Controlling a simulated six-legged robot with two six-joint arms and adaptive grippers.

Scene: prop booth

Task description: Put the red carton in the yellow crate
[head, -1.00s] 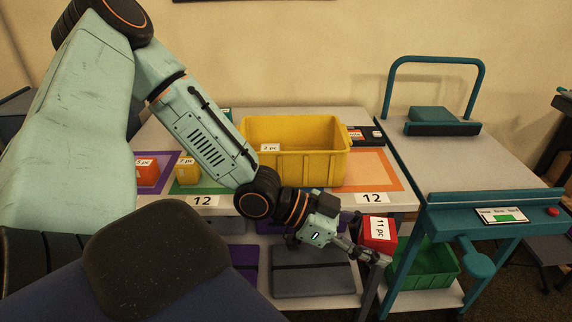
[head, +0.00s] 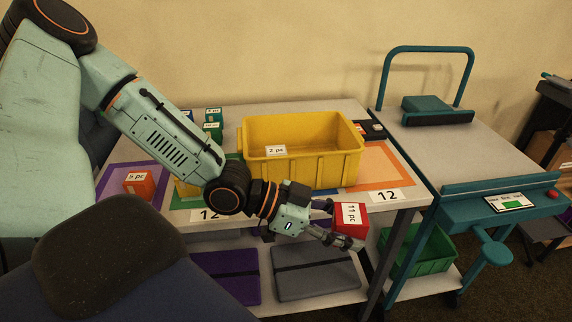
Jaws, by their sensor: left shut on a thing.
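The red carton (head: 351,217) has a white label reading "11 pc". My left gripper (head: 346,226) is shut on it and holds it in front of the table's front edge, near the right "12" label. The yellow crate (head: 318,170) stands on the table behind the gripper and farther back than the carton. My right gripper is not in view.
An orange carton (head: 139,183) labelled "5 pc" sits on a purple-bordered area at left. A teal cart (head: 470,150) stands at right, with a green bin (head: 425,254) low down. Dark folded items lie on the lower shelf.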

